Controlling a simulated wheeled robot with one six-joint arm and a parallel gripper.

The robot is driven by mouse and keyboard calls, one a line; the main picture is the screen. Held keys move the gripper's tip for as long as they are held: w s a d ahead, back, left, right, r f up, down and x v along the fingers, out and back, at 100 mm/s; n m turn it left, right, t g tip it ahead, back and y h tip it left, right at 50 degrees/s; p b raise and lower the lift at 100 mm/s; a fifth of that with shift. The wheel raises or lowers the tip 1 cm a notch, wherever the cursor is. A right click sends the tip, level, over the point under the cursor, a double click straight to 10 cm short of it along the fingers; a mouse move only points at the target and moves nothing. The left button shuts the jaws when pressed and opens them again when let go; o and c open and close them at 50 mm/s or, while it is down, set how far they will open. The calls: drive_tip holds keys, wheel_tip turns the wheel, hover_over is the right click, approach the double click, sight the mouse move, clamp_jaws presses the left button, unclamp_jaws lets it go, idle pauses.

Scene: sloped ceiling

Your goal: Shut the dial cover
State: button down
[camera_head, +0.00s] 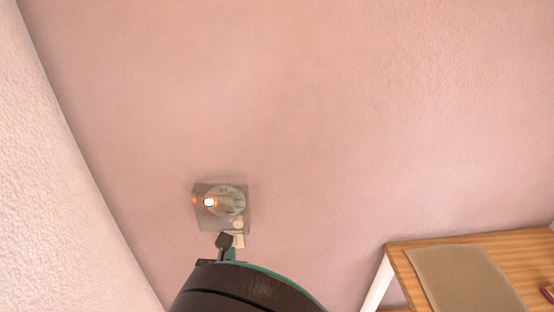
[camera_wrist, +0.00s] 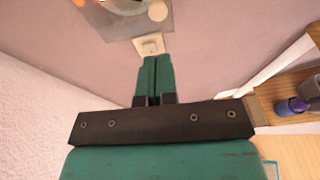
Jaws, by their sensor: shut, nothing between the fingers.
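A square grey plate with a round dial (camera_head: 229,199) is on the pink surface left of centre in the head view. A bright white spot with an orange rim shows on its left part. Part of the plate (camera_wrist: 110,15) shows at the top of the wrist view, cut off by the frame. I cannot make out a separate cover or how far it is open. A small cream square piece (camera_wrist: 150,45) sits just below the plate. My gripper (camera_wrist: 153,62) has its green fingers together and empty, tips beside this piece; contact cannot be told. It also shows in the head view (camera_head: 228,247).
A wooden table (camera_head: 400,265) with a beige mat (camera_head: 465,280) stands at the lower right. Blue and purple objects (camera_wrist: 290,106) are on a wooden surface at the right of the wrist view. A white textured wall (camera_head: 50,200) is on the left.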

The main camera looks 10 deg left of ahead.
sight(238, 227)
drive_tip(key=p+x, duration=0.1)
drive_tip(key=x, duration=0.1)
drive_tip(key=p+x, duration=0.1)
drive_tip(key=x, duration=0.2)
drive_tip(key=r+p+x, duration=0.1)
drive_tip(key=x, duration=0.1)
drive_tip(key=shift+w, duration=0.35)
drive_tip(key=w+d+b, duration=0.1)
drive_tip(key=w+b, duration=0.1)
drive_tip(key=shift+d+b, duration=0.1)
drive_tip(key=shift+b, duration=0.3)
